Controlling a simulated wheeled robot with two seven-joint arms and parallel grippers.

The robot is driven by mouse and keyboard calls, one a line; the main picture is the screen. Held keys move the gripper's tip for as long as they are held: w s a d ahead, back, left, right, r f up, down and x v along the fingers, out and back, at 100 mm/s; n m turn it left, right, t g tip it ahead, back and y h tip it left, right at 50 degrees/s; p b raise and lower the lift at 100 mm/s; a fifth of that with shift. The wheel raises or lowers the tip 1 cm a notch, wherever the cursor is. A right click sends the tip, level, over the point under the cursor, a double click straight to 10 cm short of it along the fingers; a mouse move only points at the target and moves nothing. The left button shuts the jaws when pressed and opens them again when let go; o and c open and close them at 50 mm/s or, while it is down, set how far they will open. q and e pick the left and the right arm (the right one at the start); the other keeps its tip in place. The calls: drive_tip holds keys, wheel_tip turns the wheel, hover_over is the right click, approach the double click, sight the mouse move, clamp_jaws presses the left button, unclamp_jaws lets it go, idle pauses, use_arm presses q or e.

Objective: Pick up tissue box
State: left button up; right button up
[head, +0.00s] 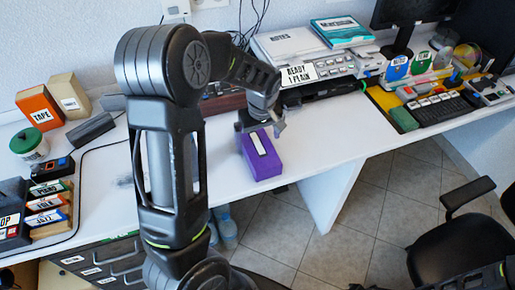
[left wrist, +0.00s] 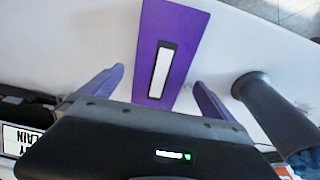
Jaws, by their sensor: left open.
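The tissue box (head: 262,163) is purple with a pale slot on top. It sits on the white desk near its front edge in the head view. My left gripper (head: 262,126) is over the box's far end, pointing down. In the left wrist view, the tissue box (left wrist: 178,25) lies in front of and between the two spread fingers of my left gripper (left wrist: 160,77). The gripper is open and empty, with gaps on both sides of the box. My right gripper is not in view.
The white desk (head: 330,135) is bare to the right of the box. A printer-like machine (head: 310,65) stands behind. A keyboard (head: 440,108) is at the right, and tape boxes (head: 40,107) at the left. A black chair (head: 465,245) stands on the tiled floor.

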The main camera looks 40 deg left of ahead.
sight(258, 144)
use_arm(q)
drive_tip(key=f, duration=0.2)
drive_tip(key=f+p, duration=0.1)
drive_tip(key=f, duration=0.2)
drive_tip(key=shift+w+a+f, duration=0.1)
drive_tip(key=shift+w+a, duration=0.1)
drive_tip(key=shift+c, duration=0.2)
drive_tip(key=c, duration=1.5)
wheel_tip(258, 144, up, 10)
drive_tip(key=shift+r+b, duration=0.1)
drive_tip(key=shift+b, duration=0.35)
